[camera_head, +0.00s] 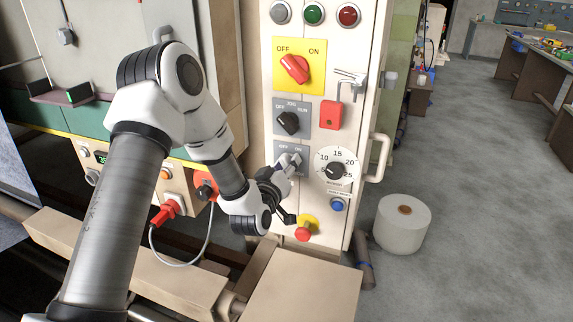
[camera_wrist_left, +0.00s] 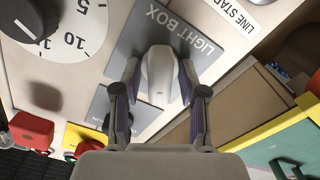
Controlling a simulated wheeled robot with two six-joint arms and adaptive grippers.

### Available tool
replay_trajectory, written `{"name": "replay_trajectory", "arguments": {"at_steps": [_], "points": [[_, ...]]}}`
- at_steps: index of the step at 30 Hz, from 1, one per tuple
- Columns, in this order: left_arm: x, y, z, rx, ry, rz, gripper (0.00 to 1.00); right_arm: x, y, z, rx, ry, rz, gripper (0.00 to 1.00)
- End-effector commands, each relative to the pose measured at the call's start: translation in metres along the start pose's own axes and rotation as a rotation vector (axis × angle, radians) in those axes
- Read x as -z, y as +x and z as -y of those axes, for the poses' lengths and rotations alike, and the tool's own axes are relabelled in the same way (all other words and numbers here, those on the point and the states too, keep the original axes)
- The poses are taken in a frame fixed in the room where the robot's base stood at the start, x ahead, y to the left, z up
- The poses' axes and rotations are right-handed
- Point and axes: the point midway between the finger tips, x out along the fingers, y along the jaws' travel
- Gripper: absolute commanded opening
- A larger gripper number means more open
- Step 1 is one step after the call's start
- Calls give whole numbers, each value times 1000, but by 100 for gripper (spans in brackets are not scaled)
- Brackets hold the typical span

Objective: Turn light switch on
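The light switch is a pale grey knob on a grey plate (camera_head: 279,152) marked OFF and ON, on the front of the cream control cabinet. In the left wrist view its plate reads LIGHT BOX, and the knob (camera_wrist_left: 158,72) stands between my fingers. My left gripper (camera_head: 288,168) is at this plate, fingers apart, one on each side of the knob; it also shows in the left wrist view (camera_wrist_left: 159,82). Narrow gaps seem to show beside the knob, though contact is hard to judge. The gripper partly hides the knob in the head view. My right gripper is not in view.
Above are a black rotary switch (camera_head: 288,122) and a red switch on yellow (camera_head: 294,69). A numbered dial (camera_head: 336,168) and blue button (camera_head: 337,204) sit to the right. A red mushroom button (camera_head: 304,233) is below. A cabinet handle (camera_head: 380,157) sticks out at right.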

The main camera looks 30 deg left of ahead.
Motion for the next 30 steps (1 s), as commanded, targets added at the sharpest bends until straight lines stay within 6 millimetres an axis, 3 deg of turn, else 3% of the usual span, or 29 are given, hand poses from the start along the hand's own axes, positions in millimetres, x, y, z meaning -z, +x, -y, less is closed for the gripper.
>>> {"name": "replay_trajectory", "arguments": {"at_steps": [14,30], "points": [[0,-1,0,-1,68,0,7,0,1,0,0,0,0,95],[0,-1,-2,0,499,0,7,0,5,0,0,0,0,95]]}}
